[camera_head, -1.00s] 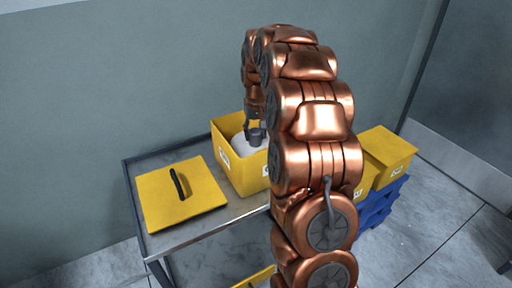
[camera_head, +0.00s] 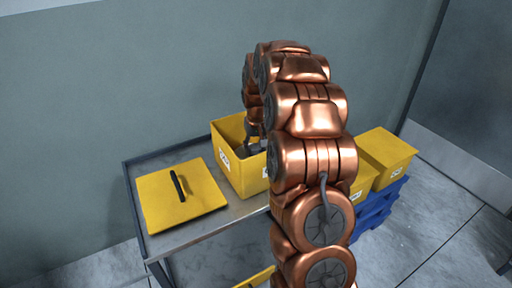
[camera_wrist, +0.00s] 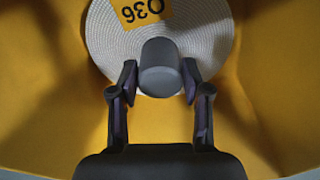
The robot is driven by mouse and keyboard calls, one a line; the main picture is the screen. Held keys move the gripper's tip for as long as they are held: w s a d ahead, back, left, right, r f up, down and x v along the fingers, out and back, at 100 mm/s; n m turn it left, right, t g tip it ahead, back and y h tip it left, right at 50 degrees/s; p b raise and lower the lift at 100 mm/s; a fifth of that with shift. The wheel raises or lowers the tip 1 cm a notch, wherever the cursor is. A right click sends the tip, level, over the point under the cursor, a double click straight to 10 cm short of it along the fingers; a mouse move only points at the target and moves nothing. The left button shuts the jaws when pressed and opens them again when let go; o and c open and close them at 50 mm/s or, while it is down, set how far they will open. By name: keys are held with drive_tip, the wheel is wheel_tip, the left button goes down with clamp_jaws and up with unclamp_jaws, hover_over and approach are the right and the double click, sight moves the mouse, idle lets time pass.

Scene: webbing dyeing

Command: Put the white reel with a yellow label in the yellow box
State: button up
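The yellow box (camera_head: 247,176) stands open on the metal cart, with a white label on its front. My gripper (camera_head: 254,142) reaches down inside it; my arm hides part of the box. In the wrist view, the white reel (camera_wrist: 108,45) has a ribbed round face, a yellow label (camera_wrist: 143,10) reading 036 upside down, and a grey central hub (camera_wrist: 160,68). My gripper (camera_wrist: 160,80) has its two fingers closed on either side of the hub. Yellow box walls surround the reel. In the head view the reel is hidden by the box wall and my arm.
A yellow lid (camera_head: 205,190) with a black handle lies on the metal cart (camera_head: 222,216) left of the box. More yellow boxes (camera_head: 388,157) sit on blue crates (camera_head: 376,212) at the right. Another yellow box (camera_head: 256,279) shows low under the cart. A grey wall is behind.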

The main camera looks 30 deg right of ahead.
drive_tip(key=o, duration=0.3)
wheel_tip(320, 180, up, 12)
drive_tip(key=s, duration=0.1)
drive_tip(key=shift+s+a+r+b, duration=0.15)
drive_tip(key=shift+s+a+b, duration=0.15)
drive_tip(key=shift+a+b, duration=0.1)
drive_tip(key=s+a+n+g, duration=0.2)
drive_tip(key=s+a, duration=1.4)
drive_tip(key=s+a+f+n, duration=0.1)
drive_tip(key=s+a+f, duration=0.2)
drive_tip(key=s, duration=0.7)
drive_tip(key=s+a+f+n+g, duration=0.1)
drive_tip(key=s+a+f, duration=0.2)
drive_tip(key=s, duration=0.8)
drive_tip(key=shift+a+g, duration=0.3)
drive_tip(key=shift+a, duration=0.25)
drive_tip(key=shift+w, duration=0.1)
